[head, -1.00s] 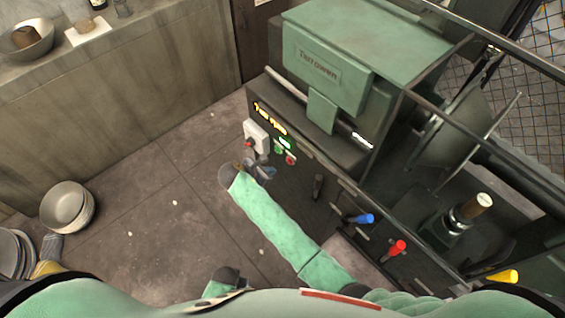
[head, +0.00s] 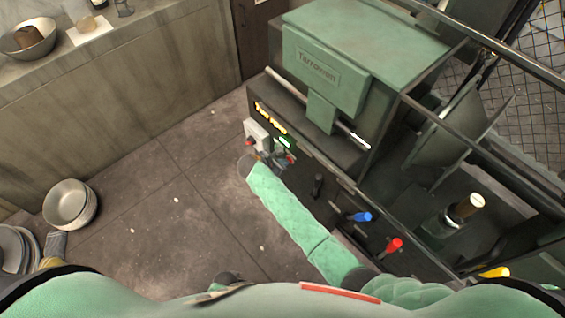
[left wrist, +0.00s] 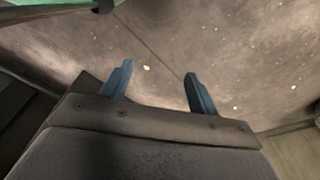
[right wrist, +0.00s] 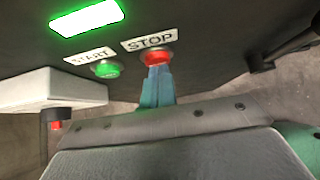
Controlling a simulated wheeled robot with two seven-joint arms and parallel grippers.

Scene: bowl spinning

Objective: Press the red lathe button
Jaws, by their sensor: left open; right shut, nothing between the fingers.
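The round red button (right wrist: 157,58) sits under a STOP label on the dark lathe panel in the right wrist view. My right gripper (right wrist: 157,70) is shut and empty, and its blue fingertips are at the lower edge of the red button, overlapping it in the picture. I cannot tell whether they touch it. In the head view my right gripper (head: 281,163) is against the panel's front, partly covering the buttons. A green button (right wrist: 107,69) under a START label is to the left of the red one. My left gripper (left wrist: 158,72) is open and empty above the floor.
A white box (right wrist: 50,90) with a red knob beneath it juts out left of the buttons. A green light (right wrist: 87,18) glows above. Levers with blue (head: 361,217) and red (head: 394,244) knobs stick out right of my right arm.

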